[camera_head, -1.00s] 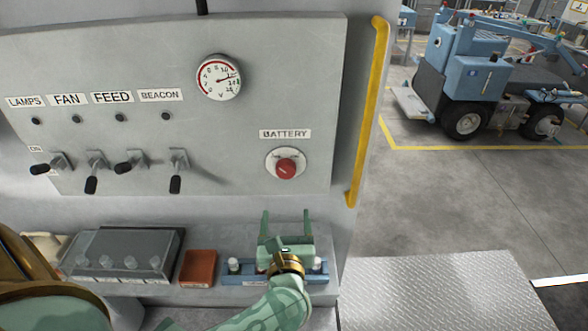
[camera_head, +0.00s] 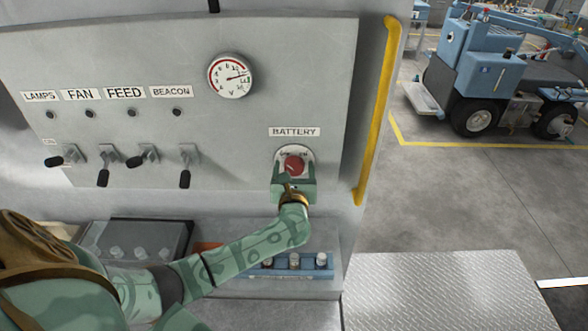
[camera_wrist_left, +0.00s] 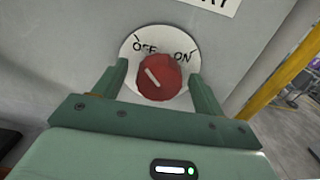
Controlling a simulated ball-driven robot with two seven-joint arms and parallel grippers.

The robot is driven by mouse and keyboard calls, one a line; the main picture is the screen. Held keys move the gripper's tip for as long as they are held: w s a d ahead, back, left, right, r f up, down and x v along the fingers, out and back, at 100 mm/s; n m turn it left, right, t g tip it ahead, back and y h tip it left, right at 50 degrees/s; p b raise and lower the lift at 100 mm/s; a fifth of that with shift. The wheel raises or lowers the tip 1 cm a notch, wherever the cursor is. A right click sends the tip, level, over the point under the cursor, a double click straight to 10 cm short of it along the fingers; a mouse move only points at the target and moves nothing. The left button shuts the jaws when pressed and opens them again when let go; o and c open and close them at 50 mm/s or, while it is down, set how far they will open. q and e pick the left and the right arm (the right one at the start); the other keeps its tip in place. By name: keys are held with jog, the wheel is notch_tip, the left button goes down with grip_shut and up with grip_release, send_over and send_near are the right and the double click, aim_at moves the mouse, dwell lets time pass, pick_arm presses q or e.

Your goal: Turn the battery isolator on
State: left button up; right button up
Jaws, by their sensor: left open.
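The battery isolator is a red round knob (camera_head: 293,165) on a pale disc, under the BATTERY label (camera_head: 294,132) on the grey panel. In the left wrist view the knob (camera_wrist_left: 160,76) has a white mark slanting up and left, toward the OFF word; ON is at the upper right of the disc (camera_wrist_left: 130,48). My left gripper (camera_head: 293,170) is at the isolator, its fingers (camera_wrist_left: 160,85) open, one on each side of the knob. I see gaps between the fingers and the knob. My right gripper is not in view.
Several toggle switches (camera_head: 185,165) and a round gauge (camera_head: 231,75) are left of the isolator. A yellow handrail (camera_head: 376,115) runs down the panel's right edge. Below are a shelf with a blue rack (camera_head: 291,266) and a dark clear-lidded box (camera_head: 135,240).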

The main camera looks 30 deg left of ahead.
pick_arm(q)
jog(key=c, duration=1)
jog(key=shift+m, duration=0.3)
jog(key=m+p, duration=0.2)
jog(key=m, duration=0.2)
jog(key=shift+d, duration=0.15)
jog(key=m+p, duration=0.2)
jog(key=m, duration=0.2)
jog(key=shift+w+d+m, duration=0.1)
jog(key=shift+m, duration=0.3)
jog(key=m+p, duration=0.1)
jog(key=m, duration=0.3)
jog(key=shift+f+m+p, duration=0.1)
jog(key=shift+m+p, duration=0.2)
jog(key=shift+p, duration=0.1)
jog(key=shift+f+m+p, duration=0.15)
jog(key=shift+m+p, duration=0.2)
jog(key=shift+m, duration=0.65)
jog(key=shift+f+m+p, duration=0.1)
jog(key=shift+m+p, duration=0.25)
jog(key=shift+m, duration=0.65)
jog(key=shift+o, duration=0.2)
